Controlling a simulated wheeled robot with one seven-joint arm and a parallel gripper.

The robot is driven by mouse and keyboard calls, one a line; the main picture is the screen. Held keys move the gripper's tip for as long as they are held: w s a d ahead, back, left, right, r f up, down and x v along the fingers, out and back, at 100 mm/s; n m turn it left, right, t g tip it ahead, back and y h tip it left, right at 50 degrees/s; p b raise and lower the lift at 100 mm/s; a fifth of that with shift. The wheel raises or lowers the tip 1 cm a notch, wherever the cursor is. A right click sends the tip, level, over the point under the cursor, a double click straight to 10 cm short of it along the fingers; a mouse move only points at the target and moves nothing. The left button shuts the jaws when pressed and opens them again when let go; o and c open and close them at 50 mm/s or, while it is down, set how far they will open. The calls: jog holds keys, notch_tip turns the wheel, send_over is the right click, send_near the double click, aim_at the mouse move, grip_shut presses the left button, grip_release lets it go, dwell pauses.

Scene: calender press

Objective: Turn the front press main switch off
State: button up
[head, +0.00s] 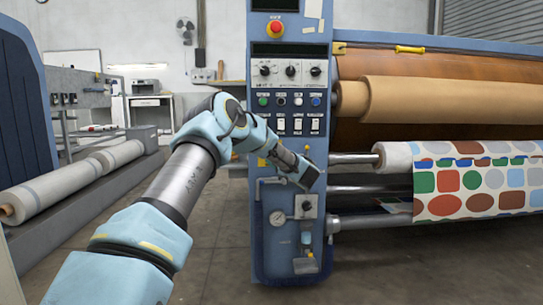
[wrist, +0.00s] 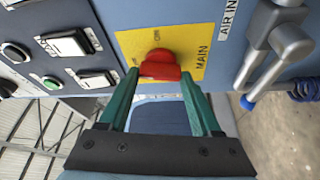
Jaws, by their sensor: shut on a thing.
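The main switch is a red rotary knob (wrist: 161,68) on a yellow plate (wrist: 196,42) marked MAIN, on the blue panel. In the wrist view the two green fingers of my gripper (wrist: 160,80) stand on either side of the knob and are shut on it. The small position marks beside the knob are partly hidden, and I cannot tell which one it points to. In the head view a bit of the yellow plate (head: 262,162) shows beside my arm, below the white switches. My wrist hides the knob there.
An air-in valve lever (wrist: 270,60) sits close beside the yellow plate. White rocker switches (wrist: 66,44) and a green button (wrist: 51,82) lie on the other side. The press's rollers with patterned cloth (head: 480,185) extend to the right. Open floor (head: 205,245) lies left of the panel.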

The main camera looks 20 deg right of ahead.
jog(key=shift+n+g, duration=0.5)
jog(key=shift+n, duration=0.6)
jog(key=o, duration=1.4)
jog(key=p+v, duration=0.2)
jog(key=v, duration=0.8)
jog(key=shift+s+d, duration=0.1)
jog(key=shift+s, duration=0.3)
jog(key=shift+r, duration=0.1)
